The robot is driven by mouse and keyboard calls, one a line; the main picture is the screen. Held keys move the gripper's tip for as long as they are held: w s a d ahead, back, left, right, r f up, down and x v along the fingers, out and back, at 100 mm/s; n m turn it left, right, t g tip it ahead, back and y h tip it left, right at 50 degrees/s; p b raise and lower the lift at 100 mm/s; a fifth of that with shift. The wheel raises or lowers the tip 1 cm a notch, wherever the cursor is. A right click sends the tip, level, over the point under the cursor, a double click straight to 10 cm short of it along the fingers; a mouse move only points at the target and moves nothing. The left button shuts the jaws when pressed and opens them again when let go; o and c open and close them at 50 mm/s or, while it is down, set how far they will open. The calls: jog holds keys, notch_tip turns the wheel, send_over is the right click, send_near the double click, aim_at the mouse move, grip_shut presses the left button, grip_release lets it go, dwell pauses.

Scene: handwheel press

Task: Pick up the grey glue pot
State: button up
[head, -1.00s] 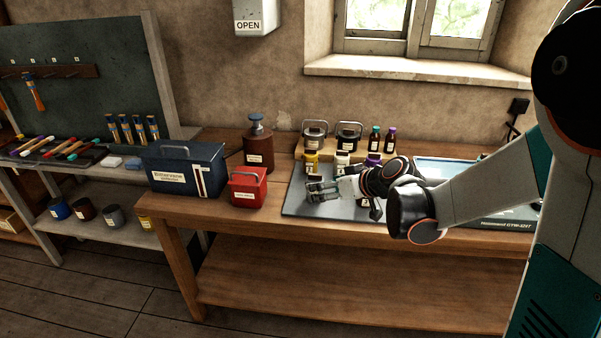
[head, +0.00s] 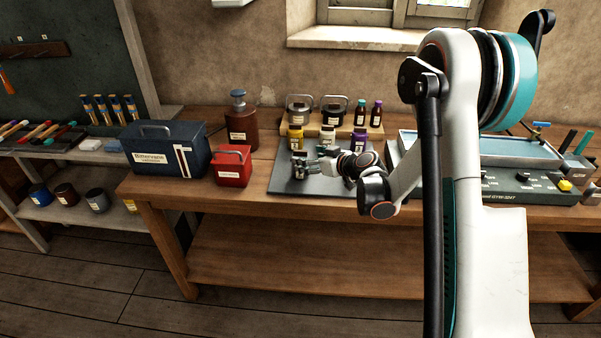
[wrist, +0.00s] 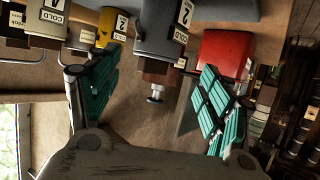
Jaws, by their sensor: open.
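A grey pot (wrist: 160,32) with a white label reading COLD and 2 is at the top of the wrist view, upside down, close beyond the gap between my fingers. In the head view the grey pot (head: 299,172) shows on the dark mat (head: 285,188), partly hidden by my gripper. My gripper (wrist: 158,70) is open, with nothing held between its teal-padded fingers. In the head view my gripper (head: 305,163) is low over the mat beside the pot; I cannot tell whether it touches.
Yellow (head: 295,138), white (head: 327,138) and purple (head: 360,141) jars stand just behind. Lidded pots (head: 299,108) and bottles stand on a wooden riser. A red box (head: 232,170), brown pump bottle (head: 241,128) and blue box (head: 160,150) are left. A control panel (head: 530,190) is right.

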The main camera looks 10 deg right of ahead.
aim_at(300, 155)
jog(key=shift+d+f+b+x, duration=0.15)
jog(key=shift+b+x, duration=0.4)
jog(key=shift+x, duration=1.15)
jog(key=shift+d+f+b+x, duration=0.15)
jog(key=shift+b+x, duration=0.4)
jog(key=shift+x, duration=1.15)
grip_shut()
